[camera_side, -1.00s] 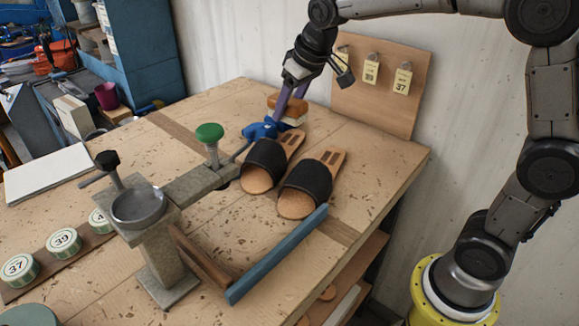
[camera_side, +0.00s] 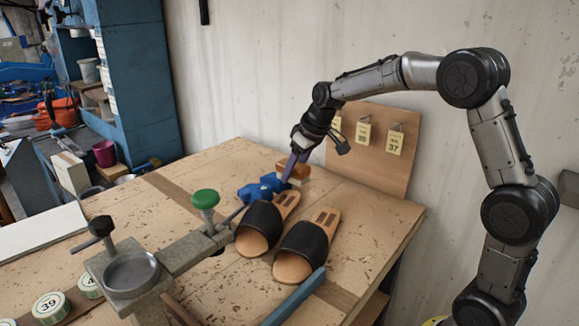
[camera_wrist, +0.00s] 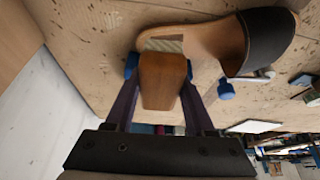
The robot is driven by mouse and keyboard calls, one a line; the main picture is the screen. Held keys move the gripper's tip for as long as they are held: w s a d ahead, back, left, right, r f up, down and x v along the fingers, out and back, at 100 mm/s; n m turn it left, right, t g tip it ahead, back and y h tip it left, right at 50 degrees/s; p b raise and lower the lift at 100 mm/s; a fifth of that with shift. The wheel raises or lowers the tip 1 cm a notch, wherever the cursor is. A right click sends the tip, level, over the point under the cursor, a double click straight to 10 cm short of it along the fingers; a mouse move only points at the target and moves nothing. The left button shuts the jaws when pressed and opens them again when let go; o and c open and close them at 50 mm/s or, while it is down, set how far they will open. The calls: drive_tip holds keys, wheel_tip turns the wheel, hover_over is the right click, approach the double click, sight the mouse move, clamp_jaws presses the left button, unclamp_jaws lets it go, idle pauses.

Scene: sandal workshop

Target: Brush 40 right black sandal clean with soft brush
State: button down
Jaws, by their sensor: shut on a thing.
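Two sandals with black straps and tan soles lie side by side on the bench in the side view: the left one (camera_side: 260,224) and the right one (camera_side: 303,246). No size number is readable on them. A soft brush (camera_side: 298,171) with a brown wooden back and pale bristles is just behind the left one's heel end. My gripper (camera_side: 291,167) is shut on the brush. In the wrist view the purple fingers of my gripper (camera_wrist: 160,88) flank the brush (camera_wrist: 162,75), close to one sandal's tan sole (camera_wrist: 205,40). I cannot tell whether the bristles touch the bench.
A blue clamp (camera_side: 262,188) sits beside the brush. A metal stand with a green knob (camera_side: 205,199) and a cup (camera_side: 130,272) is at front left. A blue bar (camera_side: 294,298) lies in front of the sandals. A tag board (camera_side: 376,160) stands behind. Right of the sandals is clear bench.

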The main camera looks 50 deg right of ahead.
sight(295, 200)
drive_tip(key=shift+f, duration=2.65)
drive_tip(key=shift+f, duration=0.5)
drive_tip(key=shift+s+r, duration=0.1)
drive_tip(key=shift+s+d, duration=0.2)
drive_tip(key=shift+s, duration=0.6)
drive_tip(key=shift+w, duration=0.15)
drive_tip(key=shift+w+a, duration=0.25)
drive_tip(key=shift+w, duration=0.45)
drive_tip(key=shift+s, duration=0.1)
drive_tip(key=shift+s+d, duration=0.25)
drive_tip(key=shift+s, duration=0.55)
